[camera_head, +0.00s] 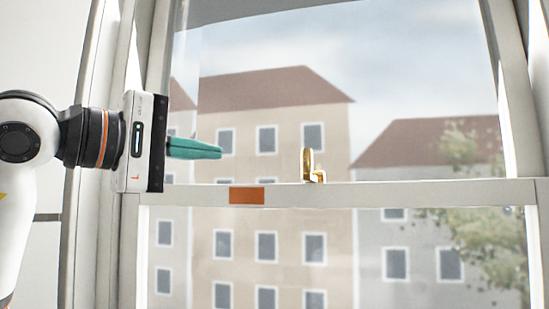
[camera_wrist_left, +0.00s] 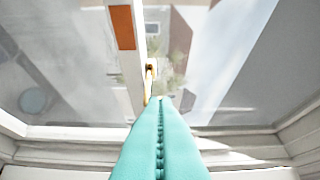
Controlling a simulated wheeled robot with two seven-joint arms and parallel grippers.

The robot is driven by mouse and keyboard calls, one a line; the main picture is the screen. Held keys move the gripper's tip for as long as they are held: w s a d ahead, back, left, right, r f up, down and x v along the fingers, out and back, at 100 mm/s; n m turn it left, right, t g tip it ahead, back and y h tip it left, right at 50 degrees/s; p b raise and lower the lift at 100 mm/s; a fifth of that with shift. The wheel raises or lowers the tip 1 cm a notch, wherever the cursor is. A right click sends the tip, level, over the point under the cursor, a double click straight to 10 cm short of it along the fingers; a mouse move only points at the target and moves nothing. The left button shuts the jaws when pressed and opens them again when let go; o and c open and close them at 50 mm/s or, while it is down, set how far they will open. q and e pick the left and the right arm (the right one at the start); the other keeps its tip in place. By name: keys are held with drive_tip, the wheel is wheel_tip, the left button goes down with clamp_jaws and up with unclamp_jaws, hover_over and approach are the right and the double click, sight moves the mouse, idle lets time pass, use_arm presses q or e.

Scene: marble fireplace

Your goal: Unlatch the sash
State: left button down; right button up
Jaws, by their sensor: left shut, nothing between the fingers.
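The sash window's meeting rail (camera_head: 420,193) runs across the head view. A brass latch (camera_head: 309,165) sits on the rail right of the middle, with its lever standing upright. My left gripper (camera_head: 221,152) comes in from the left, above the rail. Its teal fingers are shut and empty, pointing right toward the latch with a clear gap between. In the left wrist view the shut fingers (camera_wrist_left: 161,100) point at the brass latch (camera_wrist_left: 149,80), which appears beyond the tips. My right gripper is in neither view.
An orange patch (camera_head: 247,195) is on the rail left of the latch; it also shows in the left wrist view (camera_wrist_left: 123,27). White window frame sides stand at left and right (camera_head: 512,90). Buildings and a tree are behind the glass. The space above the rail is clear.

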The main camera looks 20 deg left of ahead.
sight(310, 167)
use_arm(q)
drive_tip(key=s+d+p+x, duration=0.1)
drive_tip(key=p+x, duration=0.4)
drive_tip(key=x, duration=0.7)
drive_tip(key=shift+d, duration=0.8)
drive_tip(key=shift+w, duration=0.1)
